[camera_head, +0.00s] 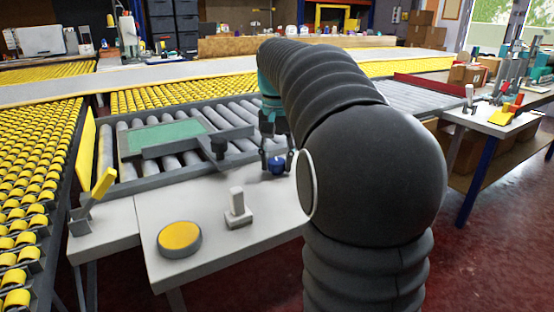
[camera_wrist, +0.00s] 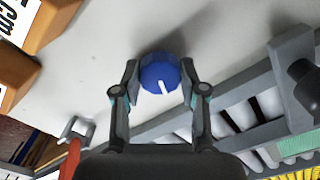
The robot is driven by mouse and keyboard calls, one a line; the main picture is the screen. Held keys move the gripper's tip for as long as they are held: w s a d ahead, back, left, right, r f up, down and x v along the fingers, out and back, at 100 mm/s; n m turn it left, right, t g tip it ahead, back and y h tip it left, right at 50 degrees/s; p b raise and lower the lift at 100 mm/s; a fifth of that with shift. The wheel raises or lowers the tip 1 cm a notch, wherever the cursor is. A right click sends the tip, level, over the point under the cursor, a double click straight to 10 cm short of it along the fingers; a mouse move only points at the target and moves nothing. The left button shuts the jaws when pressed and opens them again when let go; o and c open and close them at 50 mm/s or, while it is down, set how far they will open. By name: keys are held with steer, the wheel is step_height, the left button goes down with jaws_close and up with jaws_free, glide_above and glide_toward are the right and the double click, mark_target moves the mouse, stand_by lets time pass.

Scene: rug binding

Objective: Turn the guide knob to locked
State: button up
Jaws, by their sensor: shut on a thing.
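The guide knob (camera_wrist: 160,72) is blue and round with a white pointer line. In the wrist view it sits between the two fingers of my gripper (camera_wrist: 160,84), which are shut on its sides. The white line points down and slightly right in that view. In the head view the knob (camera_head: 278,166) is on the white table's back part, under my gripper (camera_head: 277,160), which points down at it. No markings for locked can be made out around the knob.
The white table (camera_head: 210,263) holds a yellow round button (camera_head: 179,238) and a grey upright switch (camera_head: 237,210). A yellow lever (camera_head: 102,186) stands at its left. A roller conveyor with a green panel (camera_head: 166,135) lies behind.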

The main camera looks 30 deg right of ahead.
mark_target(277, 161)
steer(key=n, duration=0.5)
steer(key=shift+n, duration=0.3)
steer(key=n, duration=0.4)
steer(key=shift+n, duration=0.4)
steer(key=o, duration=1.1)
steer(key=shift+o, duration=0.2)
step_height(277, 161, up, 12)
stand_by(0.3)
